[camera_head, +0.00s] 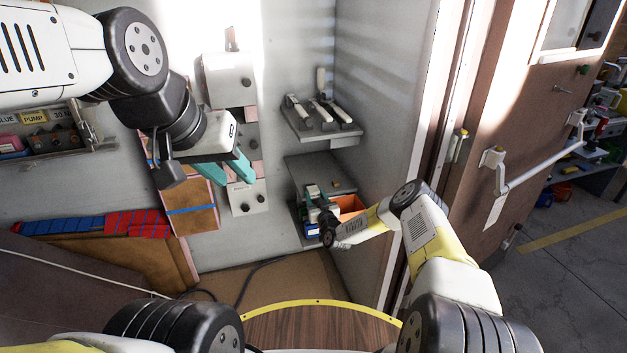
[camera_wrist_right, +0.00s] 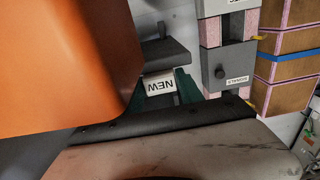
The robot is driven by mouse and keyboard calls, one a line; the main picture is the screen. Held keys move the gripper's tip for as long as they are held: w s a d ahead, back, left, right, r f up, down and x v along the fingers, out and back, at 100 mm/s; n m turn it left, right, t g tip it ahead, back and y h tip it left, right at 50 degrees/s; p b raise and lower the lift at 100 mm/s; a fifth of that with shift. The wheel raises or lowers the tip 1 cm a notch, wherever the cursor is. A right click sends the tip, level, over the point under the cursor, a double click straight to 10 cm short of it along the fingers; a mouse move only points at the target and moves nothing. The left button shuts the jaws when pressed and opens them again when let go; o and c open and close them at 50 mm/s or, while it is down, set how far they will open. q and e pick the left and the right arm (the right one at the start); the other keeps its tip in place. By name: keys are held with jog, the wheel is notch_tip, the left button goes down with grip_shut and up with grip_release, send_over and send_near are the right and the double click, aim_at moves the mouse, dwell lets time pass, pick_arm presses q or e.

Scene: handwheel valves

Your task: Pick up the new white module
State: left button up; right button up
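The new white module (camera_wrist_right: 160,86) shows in the right wrist view, with the word NEW upside down on its face. The teal fingers of my right gripper (camera_wrist_right: 162,92) are on either side of it; I cannot tell whether they touch it. In the head view a small white piece, likely this module (camera_head: 312,191), is at the lower wall shelf, partly hidden by my right gripper (camera_head: 318,205). My left gripper (camera_head: 226,170) is open and empty, its teal fingers apart in front of the grey and white wall modules (camera_head: 246,197).
An orange bin (camera_head: 350,206) stands right beside my right gripper and fills the left of the right wrist view (camera_wrist_right: 65,60). An upper shelf (camera_head: 322,130) holds several white-handled tools. Brown boxes (camera_head: 192,218) with a blue strap are at the left. A door (camera_head: 510,110) is at the right.

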jog(key=c, duration=0.8)
notch_tip(320, 180, up, 6)
dwell(0.3)
